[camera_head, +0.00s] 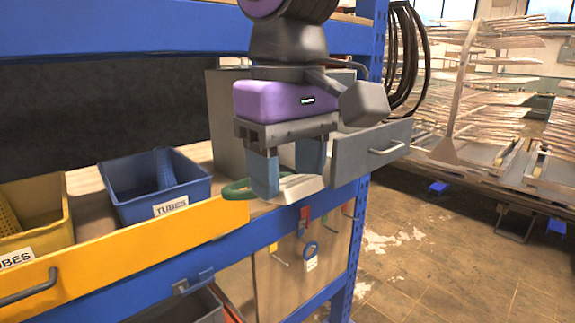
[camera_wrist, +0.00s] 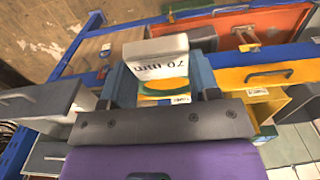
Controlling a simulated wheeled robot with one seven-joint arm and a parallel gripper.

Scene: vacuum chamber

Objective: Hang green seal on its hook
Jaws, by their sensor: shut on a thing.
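The green seal is a green ring (camera_head: 238,190) with a white tag (camera_head: 298,187). My gripper (camera_head: 287,180), with its blue fingers, is shut on the tag, and the ring sticks out to the left in the head view. In the wrist view the tag (camera_wrist: 157,60) reads "70 mm" between the fingers, with part of the green ring (camera_wrist: 170,86) below it. A hook board (camera_head: 335,240) hangs under the shelf, below and apart from the gripper. It bears small coloured hooks; which one is green is too small to tell surely.
A blue seal (camera_head: 310,248) with a white tag hangs on the board. A blue tubes bin (camera_head: 190,190) and a yellow bin (camera_head: 40,235) stand left in a yellow drawer (camera_head: 160,248). A grey drawer (camera_head: 372,150) stands open right of my gripper. The blue shelf beam (camera_head: 235,250) runs above the board.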

